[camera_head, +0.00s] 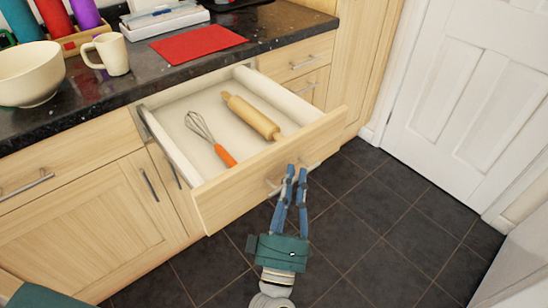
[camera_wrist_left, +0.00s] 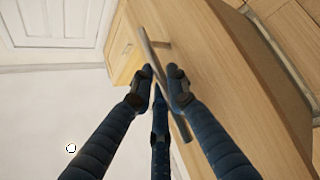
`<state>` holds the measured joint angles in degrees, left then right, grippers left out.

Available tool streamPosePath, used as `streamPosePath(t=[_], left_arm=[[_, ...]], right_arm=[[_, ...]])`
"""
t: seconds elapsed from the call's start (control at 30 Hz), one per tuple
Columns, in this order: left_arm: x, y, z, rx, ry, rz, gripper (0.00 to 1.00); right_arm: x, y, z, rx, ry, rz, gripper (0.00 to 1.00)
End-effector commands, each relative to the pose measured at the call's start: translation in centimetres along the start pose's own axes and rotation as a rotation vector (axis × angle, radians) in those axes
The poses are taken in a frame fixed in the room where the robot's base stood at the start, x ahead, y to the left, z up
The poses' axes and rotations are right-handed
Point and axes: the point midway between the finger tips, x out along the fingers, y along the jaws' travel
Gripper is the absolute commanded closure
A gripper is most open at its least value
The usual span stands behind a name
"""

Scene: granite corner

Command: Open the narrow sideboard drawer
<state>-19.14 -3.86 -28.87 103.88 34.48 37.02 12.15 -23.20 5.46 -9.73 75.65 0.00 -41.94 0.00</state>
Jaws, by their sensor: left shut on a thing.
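The drawer (camera_head: 262,178) stands pulled out from the wooden sideboard in the head view, its inside in plain sight. A whisk (camera_head: 212,139) with an orange handle and a wooden rolling pin (camera_head: 251,117) lie in it. My left gripper (camera_head: 296,172) is at the drawer's front, its blue fingers shut on the bar handle (camera_head: 275,185). The wrist view shows the dark fingers (camera_wrist_left: 160,85) closed around the metal bar (camera_wrist_left: 178,122), with the wooden drawer front (camera_wrist_left: 225,75) behind. My right gripper does not show.
The dark countertop (camera_head: 110,85) above holds a cream bowl (camera_head: 28,73), a mug (camera_head: 107,54) and a red mat (camera_head: 198,43). Dark floor tiles (camera_head: 390,220) lie free in front. A white door (camera_head: 455,90) stands at the right.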

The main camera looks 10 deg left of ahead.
Motion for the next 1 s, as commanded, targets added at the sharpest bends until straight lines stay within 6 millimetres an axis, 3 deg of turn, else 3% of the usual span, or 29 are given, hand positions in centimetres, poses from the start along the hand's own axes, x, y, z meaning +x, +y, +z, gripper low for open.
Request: streamPosePath(t=[0.3, 0.87, 0.9, 1.0], left_arm=[[-2.8, 2.5, 2.7, 0.005, 0.001, -0.003, 1.00], [-3.4, 3.0, 3.3, 0.005, 0.003, -0.003, 1.00], [-3.4, 3.0, 3.3, 0.004, 0.002, -0.003, 0.79], [-3.4, 3.0, 3.3, 0.004, 0.002, -0.003, 0.76]], right_arm=[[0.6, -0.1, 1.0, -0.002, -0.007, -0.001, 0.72], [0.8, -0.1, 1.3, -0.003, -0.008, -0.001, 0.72], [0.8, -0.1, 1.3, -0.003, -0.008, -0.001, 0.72], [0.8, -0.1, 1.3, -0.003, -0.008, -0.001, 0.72]])
